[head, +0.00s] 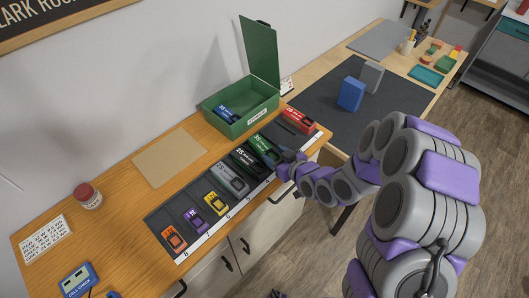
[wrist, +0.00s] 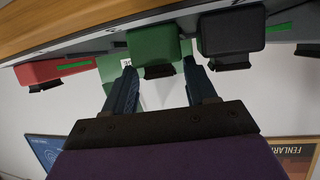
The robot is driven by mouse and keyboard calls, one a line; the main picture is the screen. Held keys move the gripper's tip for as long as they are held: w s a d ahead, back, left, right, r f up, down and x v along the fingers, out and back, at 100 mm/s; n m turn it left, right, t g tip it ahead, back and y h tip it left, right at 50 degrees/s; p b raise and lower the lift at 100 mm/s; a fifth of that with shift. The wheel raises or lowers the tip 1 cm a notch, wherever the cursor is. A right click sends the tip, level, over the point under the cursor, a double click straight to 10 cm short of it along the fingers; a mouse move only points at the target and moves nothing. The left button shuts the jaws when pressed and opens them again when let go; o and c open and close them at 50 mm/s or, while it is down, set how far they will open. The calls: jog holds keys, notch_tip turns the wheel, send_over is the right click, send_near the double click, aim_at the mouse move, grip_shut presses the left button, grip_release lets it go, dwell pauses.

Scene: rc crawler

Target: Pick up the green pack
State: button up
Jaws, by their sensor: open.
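The green pack (head: 261,144) lies in the dark slotted tray (head: 157,217) on the wooden bench, between the black pack and an empty stretch of slots. In the wrist view, which looks upside down, the green pack (wrist: 153,48) sits ahead of the fingertips, roughly between them. My gripper (wrist: 160,68) is open, its two dark blue fingers apart with nothing clearly held. In the head view my gripper (head: 284,160) is at the tray's front edge beside the green pack. I cannot tell whether the fingers touch it.
The black pack (wrist: 231,36) is close beside one finger. A red pack (head: 299,120) lies at the tray's far end. Grey (head: 229,178), yellow (head: 215,200), purple (head: 194,218) and orange (head: 174,238) packs fill nearer slots. An open green box (head: 235,121) holding a blue pack (head: 227,113) stands behind.

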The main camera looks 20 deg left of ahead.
jog(key=shift+x, duration=0.75)
jog(key=c, duration=0.9)
